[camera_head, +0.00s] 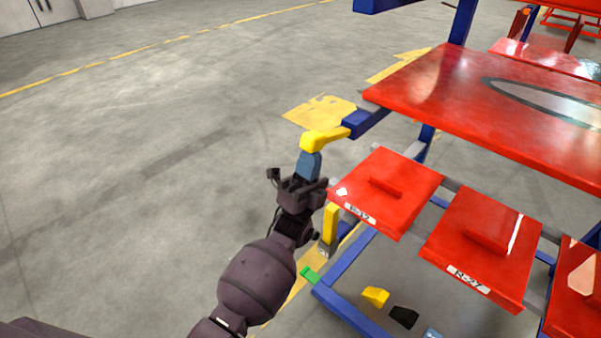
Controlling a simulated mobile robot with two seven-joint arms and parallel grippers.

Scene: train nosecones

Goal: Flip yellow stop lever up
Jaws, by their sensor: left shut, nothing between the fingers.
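A yellow lever (326,138) sticks out to the left from the end of a blue rack arm (366,122). My left gripper (309,160) is shut and empty, its blue-grey fingertips right under the outer end of this lever. They look close to or touching it; I cannot tell which. A second yellow lever (330,223) stands upright on the lower rack level, just right of my left wrist. Its lower end meets a grey metal part. My right gripper is not in view.
The rack holds a large red panel (440,95) above and smaller red panels, R-12 (415,185) and R-27 (505,265), below. A blue base beam (345,315) runs at the bottom. The grey floor (130,200) at left is clear.

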